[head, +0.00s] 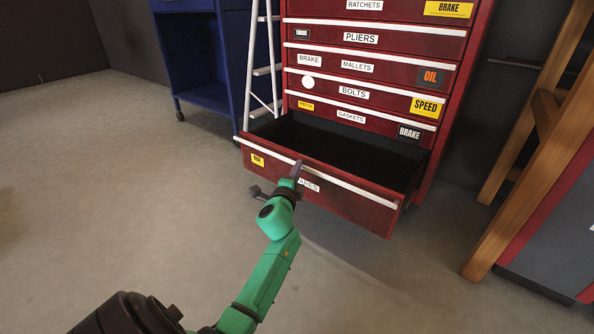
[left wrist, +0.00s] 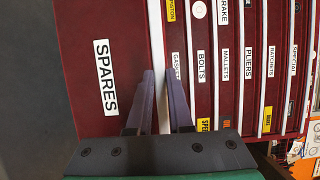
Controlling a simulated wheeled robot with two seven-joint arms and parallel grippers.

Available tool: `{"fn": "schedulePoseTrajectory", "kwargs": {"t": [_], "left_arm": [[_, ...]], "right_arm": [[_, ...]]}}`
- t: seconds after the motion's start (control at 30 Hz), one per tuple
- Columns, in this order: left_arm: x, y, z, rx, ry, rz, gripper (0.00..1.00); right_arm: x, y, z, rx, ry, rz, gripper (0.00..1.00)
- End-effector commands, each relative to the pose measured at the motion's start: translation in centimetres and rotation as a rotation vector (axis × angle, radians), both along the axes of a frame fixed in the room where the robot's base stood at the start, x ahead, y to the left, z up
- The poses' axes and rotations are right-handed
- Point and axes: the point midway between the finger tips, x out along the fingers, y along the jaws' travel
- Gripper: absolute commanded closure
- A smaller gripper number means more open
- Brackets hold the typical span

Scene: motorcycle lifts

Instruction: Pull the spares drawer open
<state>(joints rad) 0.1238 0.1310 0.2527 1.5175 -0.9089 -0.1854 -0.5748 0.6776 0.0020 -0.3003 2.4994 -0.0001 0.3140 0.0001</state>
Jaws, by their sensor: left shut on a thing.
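The spares drawer (head: 345,205) is the lowest drawer of a red tool cabinet (head: 452,100). It stands well out from the cabinet, and its dark inside shows empty. A white strip handle (head: 350,184) runs along its top front edge. My left gripper (head: 296,172) is shut on this handle, left of the drawer's middle, and covers part of the label. In the left wrist view the two fingers (left wrist: 160,102) straddle the white handle strip, beside the SPARES label (left wrist: 105,77). My right gripper is in neither view.
The drawers above, such as bolts (head: 355,93) and pliers (head: 361,39), are closed. A blue cart (head: 205,95) and a white ladder (head: 268,70) stand to the left. A wooden frame (head: 535,165) stands at the right. The floor (head: 130,190) in front and left is clear.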

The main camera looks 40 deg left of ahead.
Motion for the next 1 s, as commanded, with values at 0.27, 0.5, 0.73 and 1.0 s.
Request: {"fn": "schedulePoseTrajectory", "kwargs": {"t": [0.27,0.5,0.73,1.0], "left_arm": [[0.0,0.0,0.0,-0.001,0.000,-0.001,1.00],[0.0,0.0,0.0,-0.001,0.000,-0.001,0.51],[-0.5,-0.3,0.1,-0.001,0.000,-0.001,0.51],[-6.1,-2.6,0.1,-0.004,0.002,0.001,0.51]], "right_arm": [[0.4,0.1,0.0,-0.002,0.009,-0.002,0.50],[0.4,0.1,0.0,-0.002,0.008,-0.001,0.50],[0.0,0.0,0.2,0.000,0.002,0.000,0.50],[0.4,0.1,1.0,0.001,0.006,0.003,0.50]]}}
